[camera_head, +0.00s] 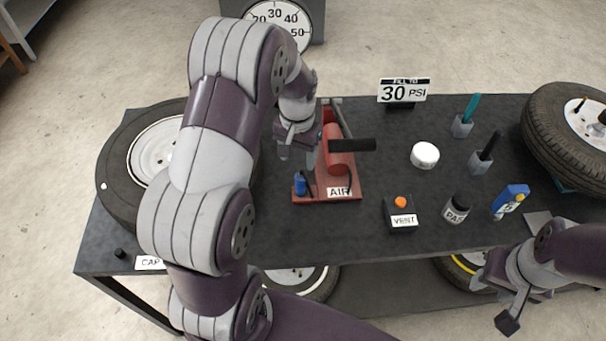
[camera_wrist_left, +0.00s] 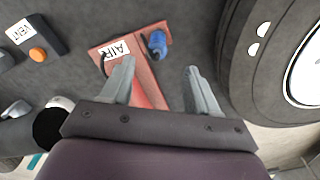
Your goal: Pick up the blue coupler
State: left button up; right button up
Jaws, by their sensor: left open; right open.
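The blue coupler (camera_head: 300,184) stands at the front left corner of the red air pump base (camera_head: 312,197), beside the AIR label. In the left wrist view the blue coupler (camera_wrist_left: 157,43) lies just beyond and between the fingertips, on the edge of the red base. My left gripper (camera_head: 297,158) is open and empty above and behind the coupler, pointing down, apart from it. Its two fingers (camera_wrist_left: 160,70) also show in the left wrist view. My right gripper (camera_head: 492,303) is open at the lower right, near the table's front edge, away from the coupler.
A red tank with a black handle (camera_head: 352,145) stands close to the left gripper's right. A tyre (camera_head: 120,176) lies to the left, partly hidden by my arm. The VENT box (camera_head: 400,215), PASTE jar (camera_head: 456,208), blue gauge (camera_head: 510,199) and white tub (camera_head: 425,155) stand to the right.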

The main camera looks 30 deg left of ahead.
aim_at(301, 174)
pick_arm(q)
jog(key=f, duration=0.3)
jog(key=f+p, duration=0.1)
jog(key=f, duration=0.6)
jog(key=shift+w+d+f, duration=0.1)
jog(key=shift+w+d, duration=0.1)
jog(key=shift+w, duration=0.2)
jog(key=shift+w+f, duration=0.15)
jog(key=shift+f, duration=0.1)
grip_shut()
